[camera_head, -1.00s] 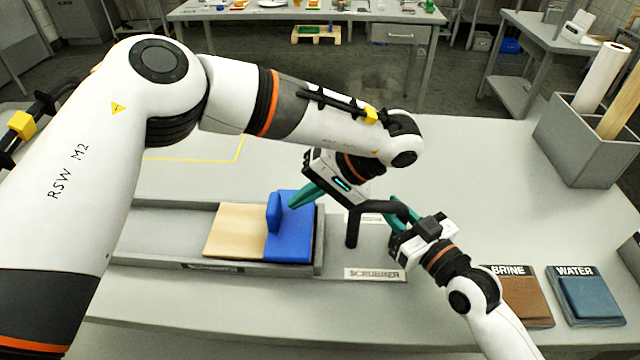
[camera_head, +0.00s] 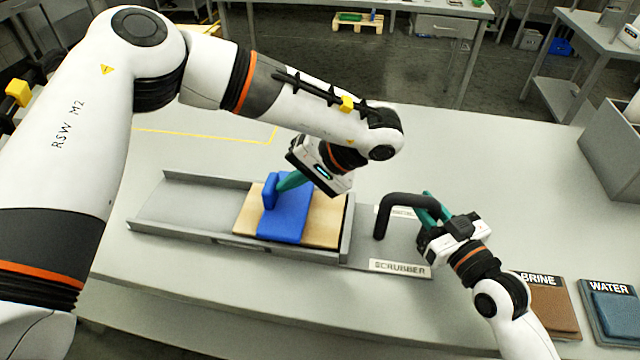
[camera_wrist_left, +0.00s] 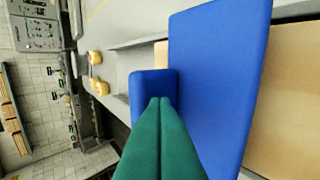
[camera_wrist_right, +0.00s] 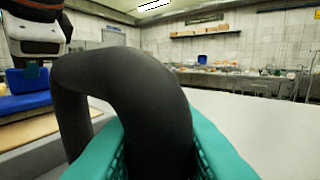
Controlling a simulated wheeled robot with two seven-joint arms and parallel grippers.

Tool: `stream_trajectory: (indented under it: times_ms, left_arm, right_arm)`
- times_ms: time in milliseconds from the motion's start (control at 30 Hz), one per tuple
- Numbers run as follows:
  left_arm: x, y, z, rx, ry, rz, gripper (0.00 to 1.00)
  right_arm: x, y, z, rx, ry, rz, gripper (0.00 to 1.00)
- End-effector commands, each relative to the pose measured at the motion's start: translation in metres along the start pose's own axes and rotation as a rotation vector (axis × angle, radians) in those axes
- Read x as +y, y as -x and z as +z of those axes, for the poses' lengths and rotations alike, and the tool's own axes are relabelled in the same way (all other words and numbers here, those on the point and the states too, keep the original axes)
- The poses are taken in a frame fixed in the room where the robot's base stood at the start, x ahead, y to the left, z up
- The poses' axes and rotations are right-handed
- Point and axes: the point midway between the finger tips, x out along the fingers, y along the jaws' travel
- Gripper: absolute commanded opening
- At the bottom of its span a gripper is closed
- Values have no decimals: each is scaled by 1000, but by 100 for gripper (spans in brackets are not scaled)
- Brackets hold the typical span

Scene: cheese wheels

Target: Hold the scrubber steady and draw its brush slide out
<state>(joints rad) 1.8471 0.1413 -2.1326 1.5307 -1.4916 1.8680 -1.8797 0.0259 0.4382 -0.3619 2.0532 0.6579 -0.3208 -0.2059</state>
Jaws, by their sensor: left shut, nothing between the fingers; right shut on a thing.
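The scrubber is a grey channel (camera_head: 180,196) with a pale wooden board (camera_head: 328,212), a black bent handle (camera_head: 397,203) at its right end and a SCRUBBER label (camera_head: 400,267). The blue brush slide (camera_head: 291,222) lies across the board with an upright blue tab (camera_head: 269,191) at its left edge. My left gripper (camera_head: 279,187) is shut and empty, its green fingertips against the right side of the tab; the left wrist view shows them (camera_wrist_left: 160,102) meeting the tab. My right gripper (camera_head: 430,208) is shut around the handle, seen close in the right wrist view (camera_wrist_right: 125,85).
The channel's left part is empty. A brown BRINE pad (camera_head: 548,305) and a blue WATER pad (camera_head: 615,312) lie at the table's right. A grey bin (camera_head: 612,150) stands at the far right. The table behind the scrubber is clear, with yellow tape lines.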

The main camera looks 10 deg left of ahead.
Motion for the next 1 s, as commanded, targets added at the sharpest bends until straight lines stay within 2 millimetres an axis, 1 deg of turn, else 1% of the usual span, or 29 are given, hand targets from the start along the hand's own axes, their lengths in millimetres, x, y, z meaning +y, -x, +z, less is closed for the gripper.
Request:
stream_trajectory:
  times_ms: [33, 200, 400, 500, 700, 1000]
  left_arm:
    - [13, -14, 0, 6, 5, 2, 0]
    - [46, -51, 0, 6, 6, 1, 0]
    - [78, -86, 0, 4, 5, 1, 0]
    - [89, -98, 0, 3, 4, 2, 0]
    - [102, -111, 0, 2, 2, 3, 0]
    - [104, -113, 0, 2, 2, 3, 0]
  right_arm:
    - [-1, 0, -1, 1, 1, -3, 0]
    - [-2, 0, -1, 1, 1, -3, 0]
    - [-2, 0, -1, 1, 2, -3, 0]
    - [-2, 0, -1, 1, 2, -3, 0]
    - [-2, 0, -1, 1, 2, -3, 0]
    - [-2, 0, -1, 1, 3, -3, 0]
